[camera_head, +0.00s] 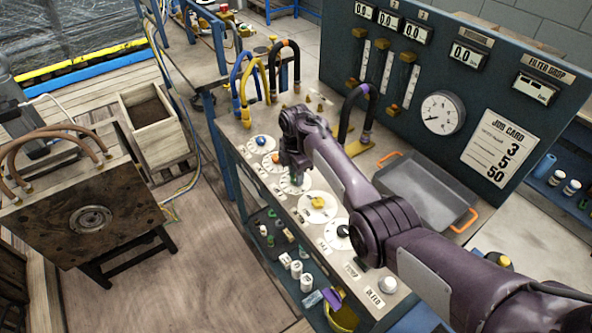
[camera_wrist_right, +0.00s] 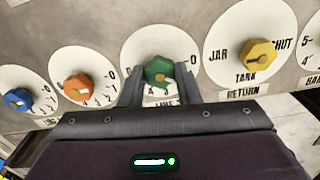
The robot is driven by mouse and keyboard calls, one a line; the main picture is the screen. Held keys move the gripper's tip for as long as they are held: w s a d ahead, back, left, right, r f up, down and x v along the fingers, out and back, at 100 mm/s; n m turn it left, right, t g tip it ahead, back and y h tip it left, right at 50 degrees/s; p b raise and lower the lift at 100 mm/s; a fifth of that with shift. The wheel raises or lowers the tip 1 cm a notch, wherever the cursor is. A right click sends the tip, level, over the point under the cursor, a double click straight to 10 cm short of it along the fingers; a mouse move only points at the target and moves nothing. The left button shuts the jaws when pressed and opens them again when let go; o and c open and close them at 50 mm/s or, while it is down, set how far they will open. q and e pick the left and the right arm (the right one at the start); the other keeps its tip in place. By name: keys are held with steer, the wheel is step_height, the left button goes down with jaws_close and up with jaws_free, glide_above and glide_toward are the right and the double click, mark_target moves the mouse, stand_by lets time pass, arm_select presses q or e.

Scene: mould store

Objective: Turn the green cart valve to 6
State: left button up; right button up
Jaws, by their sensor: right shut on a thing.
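The green cart valve (camera_wrist_right: 157,69) is a faceted knob on a round white dial (camera_wrist_right: 140,45) on the cart's panel, seen in the right wrist view. My right gripper (camera_wrist_right: 160,80) is shut on it, with one finger on each side. A 0 shows on the dial's right; its other numbers are hidden or too small to read. In the head view my right gripper (camera_head: 295,168) covers most of the knob, over its white dial (camera_head: 286,187). My left gripper is not in view.
A blue valve (camera_wrist_right: 18,99) and an orange valve (camera_wrist_right: 79,86) sit left of the green one, and a yellow JAR/SHUT valve (camera_wrist_right: 258,54) right. A grey tray (camera_head: 425,185) lies on the cart; arched hoses (camera_head: 285,60) stand behind the valves.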

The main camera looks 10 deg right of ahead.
steer(key=m, duration=0.3)
steer(key=shift+r+m+p, duration=0.15)
steer(key=shift+m+p, duration=0.25)
steer(key=m, duration=0.3)
steer(key=shift+m+p, duration=0.3)
steer(key=m, duration=0.3)
steer(key=shift+m, duration=0.4)
steer(key=m, duration=0.4)
steer(key=shift+w+p, duration=0.1)
steer(key=shift+p, duration=0.25)
steer(key=m, duration=0.4)
steer(key=shift+a, duration=0.1)
steer(key=m, duration=0.3)
steer(key=shift+m, duration=0.4)
steer(key=m+b, duration=0.1)
steer(key=m, duration=0.5)
steer(key=shift+w, duration=0.1)
steer(key=shift+r+m, duration=0.1)
steer(key=shift+m, duration=0.2)
